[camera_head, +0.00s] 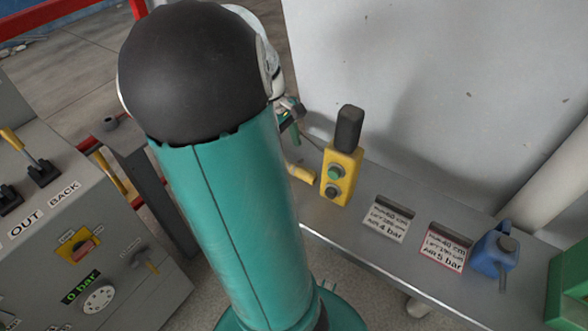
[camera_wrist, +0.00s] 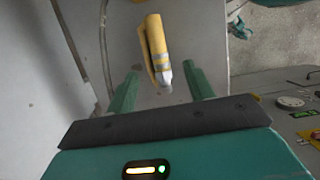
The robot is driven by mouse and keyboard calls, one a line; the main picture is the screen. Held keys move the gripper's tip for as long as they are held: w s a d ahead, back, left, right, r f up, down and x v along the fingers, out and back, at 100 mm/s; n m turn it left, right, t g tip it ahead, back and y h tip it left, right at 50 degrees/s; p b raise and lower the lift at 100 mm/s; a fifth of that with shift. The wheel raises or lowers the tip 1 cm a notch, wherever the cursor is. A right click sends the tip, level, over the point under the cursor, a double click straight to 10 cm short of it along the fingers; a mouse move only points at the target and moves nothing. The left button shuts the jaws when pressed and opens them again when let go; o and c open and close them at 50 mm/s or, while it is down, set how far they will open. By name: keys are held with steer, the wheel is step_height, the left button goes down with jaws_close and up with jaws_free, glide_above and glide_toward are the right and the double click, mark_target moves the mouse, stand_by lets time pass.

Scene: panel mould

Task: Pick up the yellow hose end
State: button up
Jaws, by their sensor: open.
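The yellow hose end (camera_wrist: 156,38) has a silver band and a pale metal tip. In the wrist view it lies on a grey surface, with its tip between the fingers of my gripper (camera_wrist: 160,72). The fingers are open, with a gap on each side of it. I cannot tell how far above the surface they are. In the head view a short yellow piece (camera_head: 301,173), which looks like the hose end, shows on the grey bench. My arm hides the rest of it and most of my gripper.
A yellow button box (camera_head: 341,176) with a black top stands close to the hose end on the bench (camera_head: 335,226). Two signs (camera_head: 388,219) (camera_head: 446,246) and a blue can (camera_head: 494,252) stand further right. A grey control panel (camera_head: 128,283) is at left. A pale wall (camera_head: 420,80) rises behind the bench.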

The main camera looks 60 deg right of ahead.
mark_target(293, 166)
steer(key=x, duration=0.6)
steer(key=shift+w+d+f, duration=0.1)
steer(key=shift+w+f, duration=0.1)
steer(key=shift+f, duration=0.1)
jaws_close()
steer(key=shift+r, duration=0.1)
